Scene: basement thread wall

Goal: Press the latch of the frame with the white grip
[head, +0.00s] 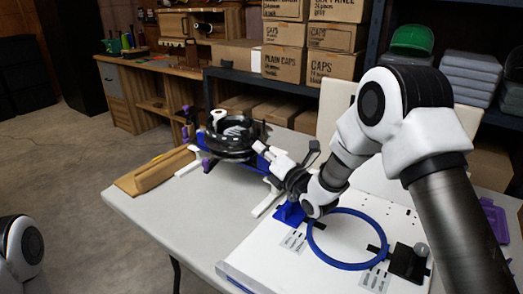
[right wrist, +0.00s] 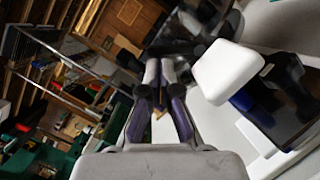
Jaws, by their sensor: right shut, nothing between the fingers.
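A dark ring-shaped frame (head: 235,140) stands at the far left part of the table, with a white grip (head: 218,115) at its upper left. In the right wrist view a white block that looks like this grip (right wrist: 228,70) shows large at the right, over dark blue and black parts. My right gripper (head: 264,150) is shut and empty, reaching left toward the frame. Its fingers also show in the right wrist view (right wrist: 157,75), left of the white block with a visible gap. I cannot make out the latch. My left gripper is out of view.
A blue ring (head: 347,266) lies on a white board (head: 258,258) at the table's front, below my right arm. Boxes (head: 284,62) fill the shelf behind. The table's front left is clear.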

